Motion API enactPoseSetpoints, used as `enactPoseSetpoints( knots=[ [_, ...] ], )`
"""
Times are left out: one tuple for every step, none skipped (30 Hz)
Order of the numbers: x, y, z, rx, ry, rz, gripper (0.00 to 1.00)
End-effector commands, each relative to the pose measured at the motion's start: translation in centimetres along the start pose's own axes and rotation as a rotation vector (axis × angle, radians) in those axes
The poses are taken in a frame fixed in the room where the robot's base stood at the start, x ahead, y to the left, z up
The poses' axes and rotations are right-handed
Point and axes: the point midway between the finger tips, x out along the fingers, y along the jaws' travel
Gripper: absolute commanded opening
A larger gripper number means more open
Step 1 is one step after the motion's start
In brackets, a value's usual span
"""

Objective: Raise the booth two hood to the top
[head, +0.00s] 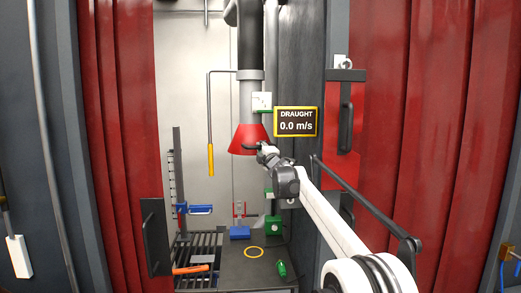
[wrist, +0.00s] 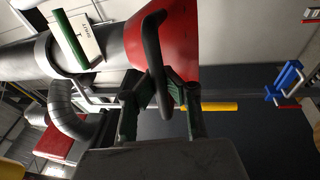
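The red cone-shaped hood (head: 249,138) hangs on a grey and black duct in the head view. It also shows, tilted by the camera, in the wrist view (wrist: 190,40). A dark curved handle (wrist: 152,45) stands out from the hood. My gripper (head: 262,150) is at the hood's lower rim. In the wrist view my gripper (wrist: 158,84) has its two fingers on either side of the handle, with the tips close against it. The exact contact is partly hidden. A sign beside the hood (head: 296,122) reads "DRAUGHT 0.0 m/s".
A grey rod with a yellow grip (head: 211,160) hangs left of the hood. Red curtains (head: 113,100) flank the booth. A red panel with a black handle (head: 345,125) is at the right. Below are a blue-based fixture (head: 240,232), a yellow ring (head: 254,252) and a slatted rack.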

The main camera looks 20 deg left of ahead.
Motion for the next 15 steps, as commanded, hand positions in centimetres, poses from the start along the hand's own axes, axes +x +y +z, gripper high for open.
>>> enactPoseSetpoints(
  knots=[
    [0.00, 0.00, -0.02, 0.000, 0.000, 0.000, 0.00],
    [0.00, -0.01, -0.02, 0.000, 0.000, 0.000, 0.00],
    [0.00, -0.01, -0.02, 0.000, 0.000, 0.000, 0.06],
    [0.00, -0.01, -0.02, 0.000, 0.000, 0.000, 0.10],
    [0.00, -0.02, -0.02, 0.000, 0.000, 0.000, 0.14],
    [0.00, -0.02, -0.02, 0.000, 0.000, 0.000, 0.19],
    [0.00, -0.02, -0.02, 0.000, 0.000, 0.000, 0.23],
    [0.00, -0.02, -0.02, 0.000, 0.000, 0.000, 0.27],
    [0.00, -0.03, -0.01, 0.000, 0.000, 0.000, 0.31],
    [0.00, -0.03, -0.01, 0.000, 0.000, 0.000, 0.31],
    [0.00, -0.03, -0.01, 0.000, 0.000, 0.000, 0.31],
    [0.00, -0.03, -0.01, 0.000, 0.000, 0.000, 0.31],
    [0.00, -0.03, -0.01, 0.000, 0.000, 0.000, 0.31],
    [0.00, -0.03, -0.01, 0.000, 0.000, 0.000, 0.31],
    [0.00, -0.04, -0.01, 0.000, 0.000, 0.000, 0.31]
  ],
)
